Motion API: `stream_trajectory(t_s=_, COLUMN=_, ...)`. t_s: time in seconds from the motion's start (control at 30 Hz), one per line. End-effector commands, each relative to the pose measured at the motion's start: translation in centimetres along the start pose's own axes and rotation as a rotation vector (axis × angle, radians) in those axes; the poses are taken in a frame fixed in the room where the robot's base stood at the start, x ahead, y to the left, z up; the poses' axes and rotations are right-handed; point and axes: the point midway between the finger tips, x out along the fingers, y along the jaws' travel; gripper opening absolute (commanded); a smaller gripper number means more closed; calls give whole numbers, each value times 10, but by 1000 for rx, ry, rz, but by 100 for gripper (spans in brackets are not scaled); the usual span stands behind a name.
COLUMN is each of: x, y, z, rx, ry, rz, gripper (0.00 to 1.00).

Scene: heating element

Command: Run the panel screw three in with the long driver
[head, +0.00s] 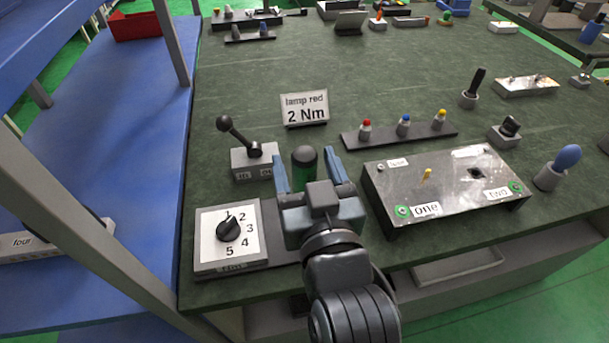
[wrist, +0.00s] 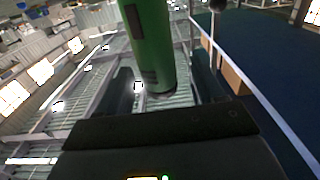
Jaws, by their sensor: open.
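My gripper (head: 308,172) is open, its two blue fingers on either side of a green handle with a black top (head: 305,158). The green handle (wrist: 150,45) also stands between the fingers in the wrist view; I cannot tell if either finger touches it. Its lower end is hidden in the head view, and I cannot tell whether it is the long driver. The metal panel (head: 450,205) lies to the right, with green-ringed spots labelled one (head: 402,211) and two (head: 516,187). A small label (head: 397,162) at its back left is too small to read, beside a small screw-like spot (head: 381,167).
A dial box (head: 228,232) numbered 1 to 5 and a lever box (head: 252,160) stand left of my gripper. A sign (head: 304,109) reads "lamp red 2 Nm". A lamp strip (head: 390,136) stands behind the panel, a blue-handled tool (head: 567,158) to its right. The table's middle back is clear.

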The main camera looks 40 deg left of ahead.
Motion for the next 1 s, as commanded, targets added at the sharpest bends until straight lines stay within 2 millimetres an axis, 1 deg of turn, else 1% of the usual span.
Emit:
stream_trajectory(t_s=0.03, x=6, y=0, z=-1, rx=0, ry=0, rz=0, gripper=67)
stream_trajectory(t_s=0.13, x=11, y=0, z=0, rx=0, ry=0, rz=0, gripper=67)
stream_trajectory(t_s=0.37, x=12, y=0, z=1, rx=0, ry=0, rz=1, gripper=67)
stream_trajectory(t_s=1.0, x=12, y=0, z=1, rx=0, ry=0, rz=1, gripper=6)
